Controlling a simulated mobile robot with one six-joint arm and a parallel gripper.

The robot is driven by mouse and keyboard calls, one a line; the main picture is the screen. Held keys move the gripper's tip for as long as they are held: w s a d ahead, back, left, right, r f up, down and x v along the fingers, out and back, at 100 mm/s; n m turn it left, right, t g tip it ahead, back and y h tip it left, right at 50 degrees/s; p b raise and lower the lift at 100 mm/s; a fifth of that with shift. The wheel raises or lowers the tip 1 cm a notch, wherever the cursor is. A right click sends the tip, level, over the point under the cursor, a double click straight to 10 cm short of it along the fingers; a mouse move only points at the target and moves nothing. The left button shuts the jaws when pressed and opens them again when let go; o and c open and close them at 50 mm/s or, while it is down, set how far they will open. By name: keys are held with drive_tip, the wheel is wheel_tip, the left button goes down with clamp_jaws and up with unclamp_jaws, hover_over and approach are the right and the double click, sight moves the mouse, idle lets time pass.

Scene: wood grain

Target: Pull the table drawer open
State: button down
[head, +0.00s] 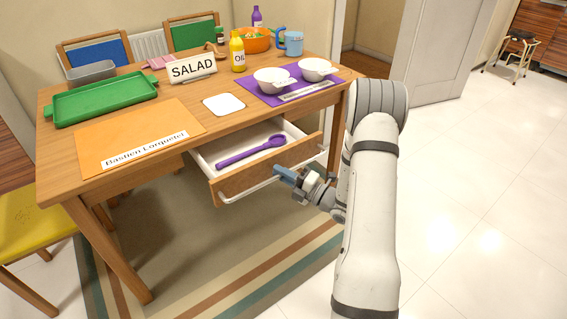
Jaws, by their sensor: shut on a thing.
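The wooden table (160,84) stands at the left and middle of the head view. Its drawer (240,184) is partly out of the front, with a wooden face and white inside. A purple spoon (250,152) lies in the drawer. My gripper (279,171) is at the right part of the drawer's front face and is shut on the drawer handle. The handle itself is hidden behind the fingers. My arm comes in from the lower right.
A yellow chair (38,222) stands at left.

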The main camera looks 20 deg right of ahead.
drive_tip(key=shift+s+a+f, duration=0.15)
drive_tip(key=shift+s+f, duration=0.05)
drive_tip(key=shift+s, duration=0.35)
drive_tip(key=c, duration=1.8)
unclamp_jaws()
drive_tip(key=o, duration=0.3)
drive_tip(key=shift+d+r, duration=0.15)
drive_tip(key=shift+d, duration=0.05)
drive_tip(key=shift+o, duration=0.2)
drive_tip(key=p+v, duration=0.1)
drive_tip(key=v, duration=0.6)
drive_tip(key=shift+s+d, duration=0.25)
drive_tip(key=shift+s, duration=0.05)
